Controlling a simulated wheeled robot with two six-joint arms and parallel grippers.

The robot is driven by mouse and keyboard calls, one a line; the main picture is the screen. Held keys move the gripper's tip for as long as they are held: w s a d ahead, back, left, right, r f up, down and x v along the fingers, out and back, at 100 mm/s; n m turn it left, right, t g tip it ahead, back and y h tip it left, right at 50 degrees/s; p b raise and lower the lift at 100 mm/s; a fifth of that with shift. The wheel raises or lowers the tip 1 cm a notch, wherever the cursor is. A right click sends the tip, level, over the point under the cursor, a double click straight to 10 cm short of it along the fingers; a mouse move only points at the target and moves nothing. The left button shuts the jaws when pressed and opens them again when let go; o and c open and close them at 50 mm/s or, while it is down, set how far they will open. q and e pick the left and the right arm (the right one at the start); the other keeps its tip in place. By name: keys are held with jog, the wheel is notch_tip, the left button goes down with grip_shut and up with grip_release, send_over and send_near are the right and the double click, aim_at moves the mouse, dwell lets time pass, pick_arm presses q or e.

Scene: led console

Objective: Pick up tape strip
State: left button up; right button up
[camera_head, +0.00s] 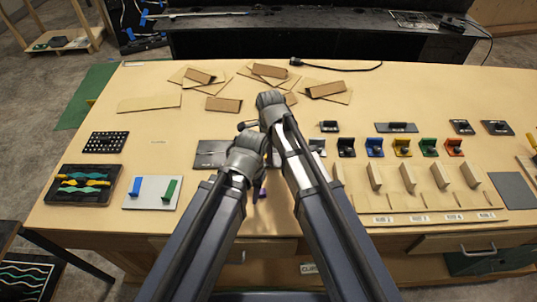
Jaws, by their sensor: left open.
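I cannot pick out the tape strip with certainty. A small pale strip (158,142) lies flat on the table left of centre. A small purple item (262,191) shows beside my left forearm, partly hidden by it. My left gripper (249,142) is open over the middle of the table, near a dark grey plate (211,150). My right gripper (269,99) is farther back, near the cardboard pieces. Its fingers are hidden, so its opening cannot be told. The arms cover the table below them.
Cardboard pieces (220,104) lie at the back. Left are a perforated black block (105,142), a dark tray (63,191) and a white board (134,203). Right are coloured switch blocks (402,147) and a wooden rack (414,204). Bare table lies left of centre.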

grip_shut()
dwell(1.0)
